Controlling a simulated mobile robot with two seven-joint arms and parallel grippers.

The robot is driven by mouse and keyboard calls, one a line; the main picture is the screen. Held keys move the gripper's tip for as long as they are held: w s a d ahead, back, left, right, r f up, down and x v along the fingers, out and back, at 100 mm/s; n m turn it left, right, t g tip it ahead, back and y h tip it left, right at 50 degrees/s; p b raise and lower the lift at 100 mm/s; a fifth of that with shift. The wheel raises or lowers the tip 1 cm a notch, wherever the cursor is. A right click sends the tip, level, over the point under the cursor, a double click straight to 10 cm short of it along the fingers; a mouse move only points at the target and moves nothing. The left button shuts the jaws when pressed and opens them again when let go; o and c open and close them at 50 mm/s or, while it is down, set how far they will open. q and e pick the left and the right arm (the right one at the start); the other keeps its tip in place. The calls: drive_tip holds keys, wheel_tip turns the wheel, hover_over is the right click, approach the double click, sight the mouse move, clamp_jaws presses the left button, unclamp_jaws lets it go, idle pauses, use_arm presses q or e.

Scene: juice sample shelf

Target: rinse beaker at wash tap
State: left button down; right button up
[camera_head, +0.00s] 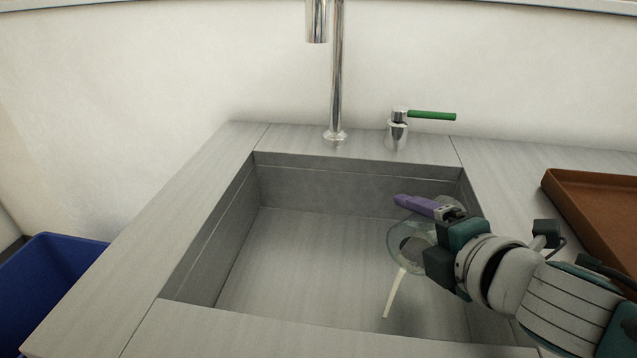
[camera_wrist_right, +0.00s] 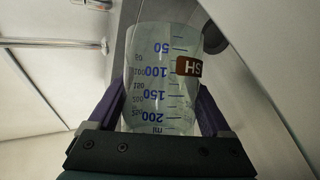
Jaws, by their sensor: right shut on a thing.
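A clear beaker (camera_head: 397,240) is held over the right part of the sink basin (camera_head: 290,250) and looks tilted. My right gripper (camera_head: 420,226), with purple fingers, is shut on it. In the right wrist view the beaker (camera_wrist_right: 160,85) sits between both fingers, with blue volume marks and a brown label. A pale thin streak (camera_head: 393,293) runs down from the beaker; I cannot tell whether it is liquid or a solid strip. The chrome tap (camera_head: 338,80) stands behind the basin, its spout (camera_head: 317,20) left of the beaker. The green tap lever (camera_head: 432,115) points right. My left gripper is out of view.
A brown tray (camera_head: 575,205) lies on the counter at the right. A blue bin (camera_head: 50,285) stands at the lower left, beside the counter. The left and middle of the basin are clear. A pale wall (camera_head: 200,60) rises behind the tap.

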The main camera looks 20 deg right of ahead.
drive_tip(key=shift+f+n+b, duration=0.2)
drive_tip(key=shift+n+b, duration=0.1)
drive_tip(key=shift+b, duration=0.4)
drive_tip(key=shift+a+r+t+h, duration=0.15)
drive_tip(key=shift+r+t+h, duration=0.2)
drive_tip(key=shift+r, duration=0.2)
